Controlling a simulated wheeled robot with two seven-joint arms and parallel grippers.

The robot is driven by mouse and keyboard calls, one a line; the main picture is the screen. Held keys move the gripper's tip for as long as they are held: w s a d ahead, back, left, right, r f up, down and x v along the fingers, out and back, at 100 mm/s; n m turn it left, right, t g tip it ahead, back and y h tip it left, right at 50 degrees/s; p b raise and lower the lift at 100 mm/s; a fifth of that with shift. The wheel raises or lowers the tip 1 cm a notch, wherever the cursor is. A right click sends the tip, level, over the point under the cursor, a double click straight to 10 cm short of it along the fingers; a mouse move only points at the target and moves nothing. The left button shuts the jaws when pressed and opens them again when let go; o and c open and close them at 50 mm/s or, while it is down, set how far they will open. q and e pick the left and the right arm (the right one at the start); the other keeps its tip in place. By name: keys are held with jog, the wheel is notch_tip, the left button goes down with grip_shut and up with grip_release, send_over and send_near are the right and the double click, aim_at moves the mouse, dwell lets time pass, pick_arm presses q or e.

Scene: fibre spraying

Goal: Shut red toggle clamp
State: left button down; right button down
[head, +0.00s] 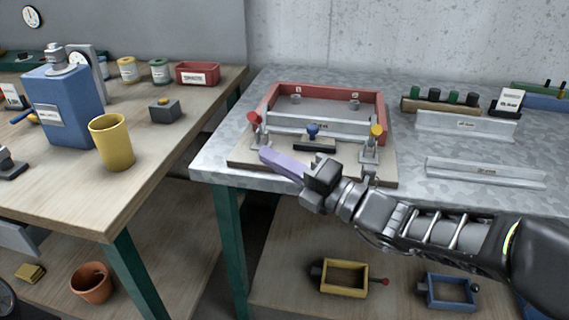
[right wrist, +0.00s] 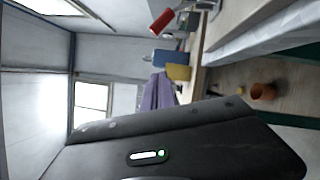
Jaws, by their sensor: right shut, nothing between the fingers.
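The red toggle clamp (head: 254,119) stands at the left front corner of the fixture board. Its red handle points up and leans left, above a grey metal body. The red handle also shows in the right wrist view (right wrist: 162,20), beyond the fingers. My right gripper (head: 266,155) has long purple fingers, closed together and empty. In the head view the fingertips are just below the clamp body; I cannot tell whether they touch it. The purple fingers show in the right wrist view (right wrist: 157,93). My left gripper is not in view.
A yellow-knobbed clamp (head: 376,132) stands at the board's right front. A blue-knobbed part (head: 313,131) sits between them, before a metal bar and a red frame (head: 380,105). The left bench holds a yellow cup (head: 112,142) and a blue canister (head: 58,108). A gap separates the benches.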

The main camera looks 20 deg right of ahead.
aim_at(258, 119)
jog(key=w+a+r, duration=0.1)
jog(key=w+r, duration=0.1)
jog(key=w, duration=0.5)
jog(key=shift+w, duration=0.35)
jog(key=shift+r, duration=0.1)
